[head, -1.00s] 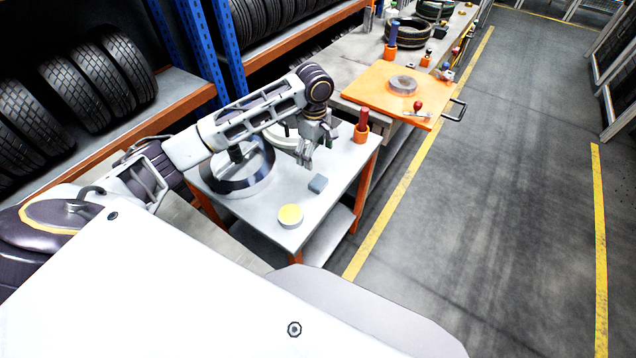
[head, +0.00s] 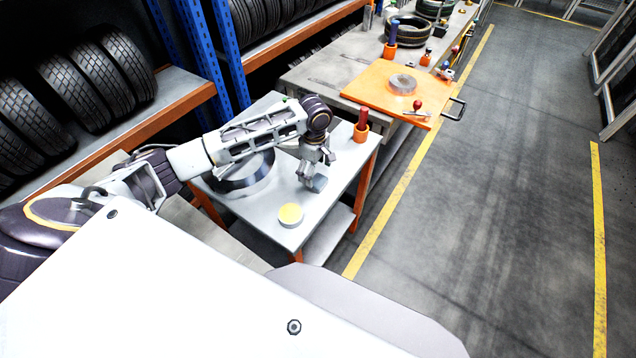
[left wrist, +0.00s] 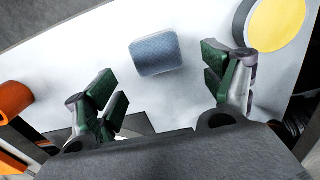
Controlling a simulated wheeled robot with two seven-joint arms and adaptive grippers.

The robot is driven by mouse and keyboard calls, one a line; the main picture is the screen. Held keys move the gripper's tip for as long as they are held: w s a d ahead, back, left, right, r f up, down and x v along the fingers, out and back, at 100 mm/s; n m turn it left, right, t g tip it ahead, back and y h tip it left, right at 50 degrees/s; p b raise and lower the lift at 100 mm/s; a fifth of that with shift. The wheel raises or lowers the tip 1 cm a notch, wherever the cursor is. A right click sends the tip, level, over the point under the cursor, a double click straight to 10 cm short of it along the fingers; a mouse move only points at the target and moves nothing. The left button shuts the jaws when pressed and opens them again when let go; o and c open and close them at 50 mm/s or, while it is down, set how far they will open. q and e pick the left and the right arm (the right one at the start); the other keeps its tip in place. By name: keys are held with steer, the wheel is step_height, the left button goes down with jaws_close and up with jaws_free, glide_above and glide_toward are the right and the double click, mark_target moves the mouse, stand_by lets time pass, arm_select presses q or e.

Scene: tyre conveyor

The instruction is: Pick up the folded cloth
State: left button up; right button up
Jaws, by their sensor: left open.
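The folded cloth (head: 318,183) is a small grey-blue block lying on the white table (head: 325,205). In the left wrist view the cloth (left wrist: 157,53) lies ahead of and between the fingers, apart from both. My left gripper (head: 311,180) is just above the cloth and partly covers it in the head view. In the left wrist view my left gripper (left wrist: 165,80) is open, with nothing between its green-padded fingers. My right gripper does not show.
A round tin with a yellow top (head: 290,215) stands near the cloth. An orange holder with a red handle (head: 361,128) stands at the table's right edge. A dark ring (head: 245,172) lies left of the gripper. An orange board (head: 385,90) is further back.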

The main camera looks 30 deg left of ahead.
mark_target(316, 179)
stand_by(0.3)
arm_select(q)
steer(key=shift+d+f+p, duration=0.1)
steer(key=shift+f+p, duration=0.25)
steer(key=shift+f, duration=2.3)
steer(key=shift+w, duration=0.1)
steer(key=c, duration=1.1)
steer(key=shift+r, duration=0.2)
step_height(316, 179, up, 10)
steer(key=shift+f+b, duration=0.15)
steer(key=shift+b, duration=0.15)
